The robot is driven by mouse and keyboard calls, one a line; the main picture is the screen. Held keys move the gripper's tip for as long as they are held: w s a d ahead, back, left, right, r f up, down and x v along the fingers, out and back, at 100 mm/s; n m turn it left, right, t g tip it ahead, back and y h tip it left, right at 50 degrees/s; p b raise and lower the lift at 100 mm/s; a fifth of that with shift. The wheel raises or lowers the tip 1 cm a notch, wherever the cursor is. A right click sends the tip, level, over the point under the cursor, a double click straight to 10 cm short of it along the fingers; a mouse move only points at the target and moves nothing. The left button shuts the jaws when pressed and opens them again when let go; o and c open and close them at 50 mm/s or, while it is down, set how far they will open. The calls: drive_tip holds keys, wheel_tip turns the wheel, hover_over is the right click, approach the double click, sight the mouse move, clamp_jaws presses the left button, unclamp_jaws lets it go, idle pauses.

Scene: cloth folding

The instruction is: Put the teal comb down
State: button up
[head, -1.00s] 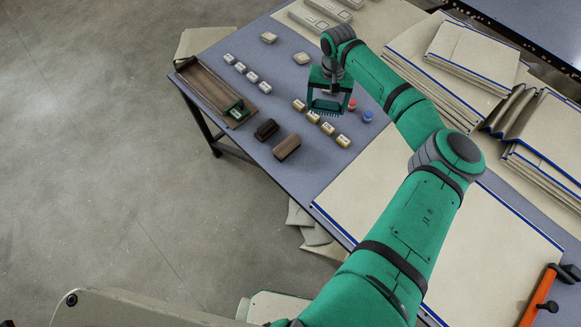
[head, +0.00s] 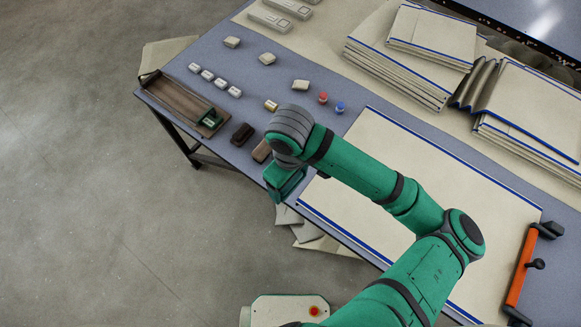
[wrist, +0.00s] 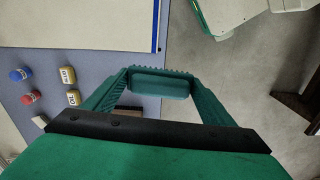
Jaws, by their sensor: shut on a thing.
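The teal comb (wrist: 160,84) is held crosswise between the two green fingers of my gripper (wrist: 161,90) in the wrist view. Its row of teeth shows along the upper edge of the picture of it. In the head view my gripper (head: 283,186) is over the table's front edge, partly above the floor. The comb is hard to tell from the green fingers there. In the wrist view the comb overlaps the table edge. Its height above the table is unclear.
The blue-grey table (head: 262,95) bears a wooden tray (head: 178,100), a dark block (head: 242,134), a brown block (head: 261,151), small labelled blocks, and a red (head: 323,97) and a blue (head: 340,107) piece. A large blue-edged cloth (head: 430,190) lies to the right.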

drive_tip(key=shift+s+r+n, duration=0.2)
drive_tip(key=shift+s+r, duration=0.05)
drive_tip(key=shift+s, duration=0.35)
drive_tip(key=shift+s+r+n, duration=0.2)
drive_tip(key=shift+s+r, duration=0.05)
drive_tip(key=shift+s, duration=0.35)
drive_tip(key=w+f, duration=0.3)
drive_tip(key=w, duration=0.1)
drive_tip(key=w+f, duration=0.2)
drive_tip(key=w, duration=0.2)
drive_tip(key=w+f, duration=0.3)
drive_tip(key=w, duration=0.1)
drive_tip(key=shift+w+d+f, duration=0.15)
drive_tip(key=shift+w+f, duration=0.7)
drive_tip(key=shift+f, duration=1.6)
drive_tip(key=shift+f, duration=0.1)
drive_tip(key=o, duration=1)
